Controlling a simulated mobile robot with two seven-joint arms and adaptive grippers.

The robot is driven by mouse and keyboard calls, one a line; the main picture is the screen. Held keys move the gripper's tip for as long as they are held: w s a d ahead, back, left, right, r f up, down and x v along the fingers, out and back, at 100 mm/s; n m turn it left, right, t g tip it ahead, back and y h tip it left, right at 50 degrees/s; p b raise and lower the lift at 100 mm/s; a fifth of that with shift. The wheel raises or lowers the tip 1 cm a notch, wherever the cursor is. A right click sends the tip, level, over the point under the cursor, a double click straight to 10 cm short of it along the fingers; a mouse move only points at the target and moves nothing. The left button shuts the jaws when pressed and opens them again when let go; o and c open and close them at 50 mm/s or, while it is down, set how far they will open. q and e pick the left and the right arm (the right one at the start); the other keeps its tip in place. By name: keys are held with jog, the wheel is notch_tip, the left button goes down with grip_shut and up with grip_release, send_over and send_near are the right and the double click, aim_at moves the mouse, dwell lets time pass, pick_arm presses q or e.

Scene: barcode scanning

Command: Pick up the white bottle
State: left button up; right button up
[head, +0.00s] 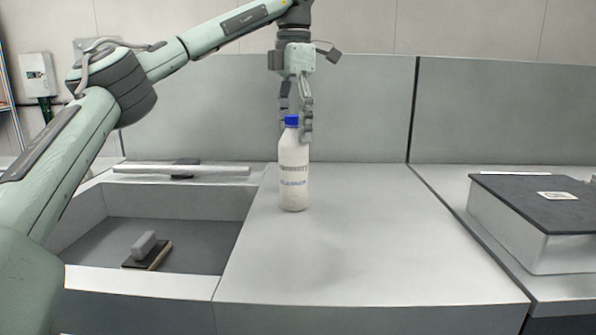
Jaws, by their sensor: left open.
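The white bottle (293,172) with a blue cap stands upright on the grey counter, right of the sunken bin. Small dark and blue printing shows on its front. My left gripper (296,128) points straight down from above, with its fingers open at the height of the cap. One finger is at the right of the bottle's neck and the other is behind or left of the cap. I cannot tell whether the fingers touch the bottle. My right gripper is not in the picture.
A sunken bin (232,203) at the left holds a small block-shaped object (146,250). A dark-topped box (539,215) stands on the right counter, past a seam. A grey panel (365,110) rises behind the counter. The counter (350,240) in front and right of the bottle is clear.

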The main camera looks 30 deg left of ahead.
aim_at(293, 154)
pick_arm(q)
jog(key=shift+s+f, duration=0.15)
jog(key=shift+f, duration=0.05)
jog(key=shift+s+d+f, duration=0.1)
jog(key=shift+s+f, duration=0.05)
jog(key=shift+f, duration=1.15)
jog(key=shift+s+d+f, duration=0.1)
jog(key=shift+f, duration=1.2)
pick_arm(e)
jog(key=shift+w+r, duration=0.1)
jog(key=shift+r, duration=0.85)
pick_arm(q)
jog(key=shift+c, duration=0.6)
jog(key=c, duration=1.2)
